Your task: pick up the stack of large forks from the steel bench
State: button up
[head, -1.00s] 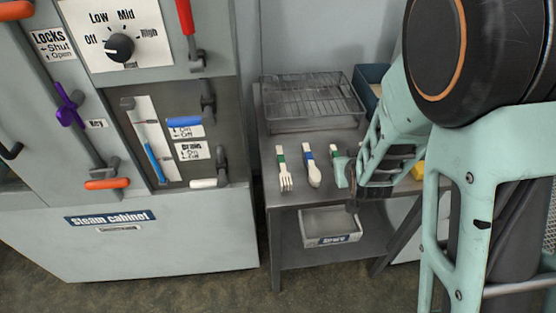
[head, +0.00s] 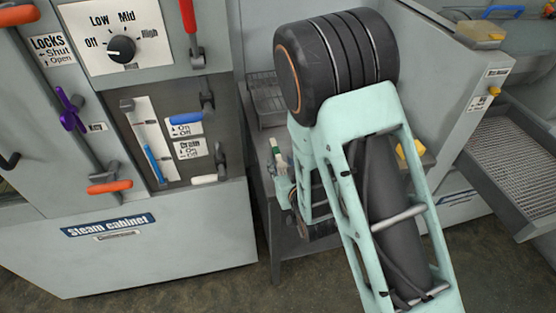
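A white utensil handle with a green band (head: 277,149) shows on the steel bench (head: 258,190), just left of my arm. It lies where a fork lay in the earlier view; its lower end is hidden. My gripper (head: 284,187) is low over the front left of the bench, close to that handle's lower end. Its fingers are mostly hidden by my own arm, so I cannot tell whether they are open, shut or touching the fork. The other utensils on the bench are hidden behind my arm.
The steam cabinet (head: 190,235) stands close on the left of the bench, with levers on its front. A wire rack (head: 268,100) is at the back of the bench, partly hidden. A mesh tray (head: 515,160) sticks out at the right.

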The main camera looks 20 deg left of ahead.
aim_at(279, 156)
jog(key=shift+p+x, duration=0.3)
jog(key=shift+x, duration=2.8)
jog(key=shift+w+d, duration=0.1)
jog(key=shift+d, duration=0.1)
jog(key=shift+c, duration=0.5)
grip_shut()
